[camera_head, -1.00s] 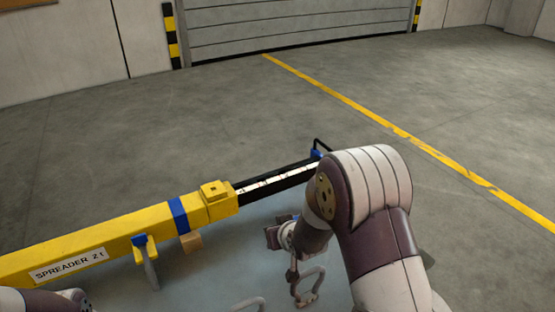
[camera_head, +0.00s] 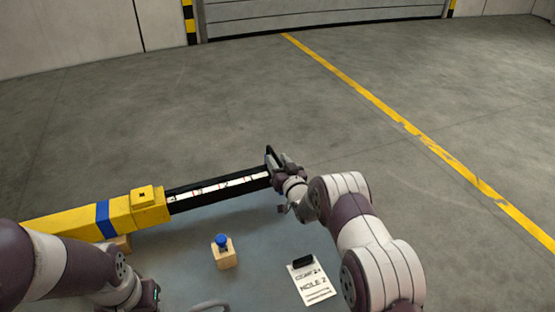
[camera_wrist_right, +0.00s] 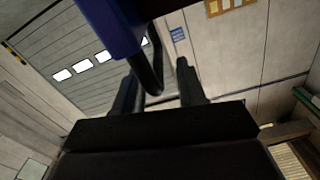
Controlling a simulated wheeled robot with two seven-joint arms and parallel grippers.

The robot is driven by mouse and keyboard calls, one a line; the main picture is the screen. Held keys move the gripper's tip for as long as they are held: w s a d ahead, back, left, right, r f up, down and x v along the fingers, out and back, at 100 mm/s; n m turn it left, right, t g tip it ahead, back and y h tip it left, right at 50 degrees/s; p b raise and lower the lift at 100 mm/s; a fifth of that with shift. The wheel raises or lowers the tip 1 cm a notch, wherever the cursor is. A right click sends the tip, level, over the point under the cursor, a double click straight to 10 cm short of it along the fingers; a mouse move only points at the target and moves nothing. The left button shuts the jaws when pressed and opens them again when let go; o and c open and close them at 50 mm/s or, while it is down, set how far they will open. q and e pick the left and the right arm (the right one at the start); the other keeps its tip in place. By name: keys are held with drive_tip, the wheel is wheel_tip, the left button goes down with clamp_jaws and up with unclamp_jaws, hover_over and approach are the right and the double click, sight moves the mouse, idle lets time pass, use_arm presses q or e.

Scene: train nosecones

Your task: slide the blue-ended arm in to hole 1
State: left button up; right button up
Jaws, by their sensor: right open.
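The yellow spreader beam (camera_head: 125,212) with a blue band lies across the left. A black inner arm (camera_head: 215,191) with a white numbered strip sticks out of its right end. The arm's blue end (camera_wrist_right: 110,25) shows at the top of the right wrist view, with a black bar handle (camera_wrist_right: 152,75) hanging from it. My right gripper (camera_head: 285,169) is at the arm's outer end. In the wrist view its open fingers (camera_wrist_right: 158,88) lie either side of the handle. My left gripper (camera_head: 150,293) is partly visible at the bottom; its fingers cannot be made out.
A wooden block (camera_head: 224,258) with a blue knob (camera_head: 221,240) stands on the grey-blue table (camera_head: 190,255). A white card (camera_head: 312,284) seems to read HOLE 2, with a dark object on its top edge. The table between beam and block is clear.

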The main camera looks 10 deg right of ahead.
drive_tip(key=shift+w+d+f, duration=0.15)
drive_tip(key=shift+w, duration=0.3)
use_arm(q)
drive_tip(key=shift+d, duration=0.1)
